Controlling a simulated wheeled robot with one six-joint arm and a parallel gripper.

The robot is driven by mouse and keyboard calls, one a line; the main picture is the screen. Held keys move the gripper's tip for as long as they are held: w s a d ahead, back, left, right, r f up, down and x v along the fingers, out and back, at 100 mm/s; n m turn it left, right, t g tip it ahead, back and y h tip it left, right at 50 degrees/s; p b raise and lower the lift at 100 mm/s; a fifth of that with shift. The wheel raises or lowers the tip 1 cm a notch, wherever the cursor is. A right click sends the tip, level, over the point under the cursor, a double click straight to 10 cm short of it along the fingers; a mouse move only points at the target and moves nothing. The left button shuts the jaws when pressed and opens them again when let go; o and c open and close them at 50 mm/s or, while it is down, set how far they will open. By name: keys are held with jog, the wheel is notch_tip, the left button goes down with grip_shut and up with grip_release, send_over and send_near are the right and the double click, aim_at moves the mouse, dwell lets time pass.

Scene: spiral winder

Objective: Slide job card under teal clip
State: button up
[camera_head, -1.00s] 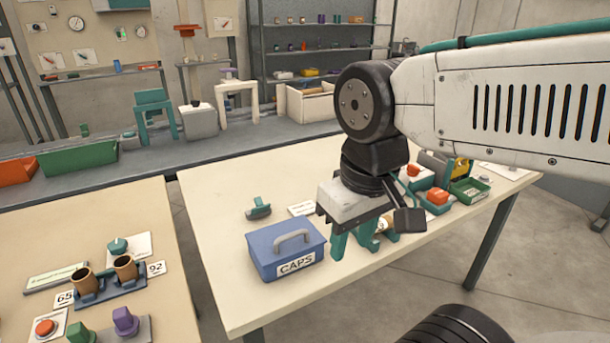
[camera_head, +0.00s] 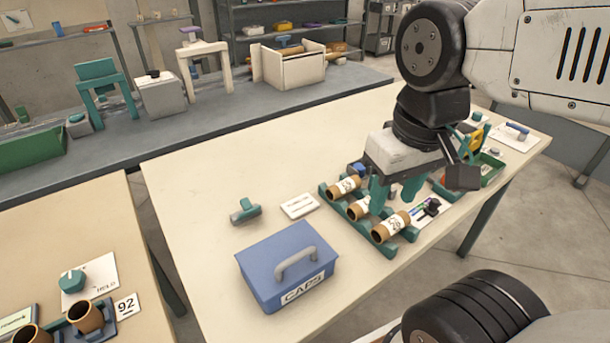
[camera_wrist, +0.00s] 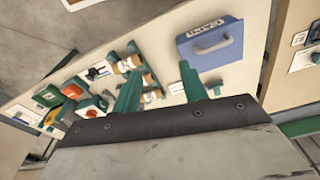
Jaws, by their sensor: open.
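A small white card with dark marks (camera_head: 299,206) lies flat on the cream table, just behind the blue CAPS box. A teal clip with a grey body (camera_head: 245,211) lies left of the card, apart from it. My gripper (camera_head: 394,203) is open, its two teal fingers pointing down over the cardboard tubes, to the right of the card. I see nothing between its fingers. In the wrist view the open fingers (camera_wrist: 158,58) show too, with a pale card (camera_wrist: 176,87) between their lower parts.
The blue CAPS box (camera_head: 287,268) with its raised handle stands in front of the card. Labelled cardboard tubes (camera_head: 390,226) lie in a teal rack on the right. A green tray (camera_head: 488,168) is farther right. The table's back left is clear.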

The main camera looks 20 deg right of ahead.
jog(key=o, duration=0.5)
jog(key=shift+w, duration=0.2)
jog(key=o, duration=0.4)
jog(key=w, duration=0.4)
jog(key=w+f, duration=0.1)
jog(key=w, duration=0.1)
jog(key=shift+a, duration=0.1)
jog(key=shift+o, duration=0.2)
jog(key=n+g, duration=0.1)
jog(key=n, duration=0.1)
send_over(303, 207)
notch_tip(303, 207, down, 16)
jog(key=shift+r, duration=0.1)
jog(key=shift+f, duration=3.95)
jog(key=shift+c, duration=0.3)
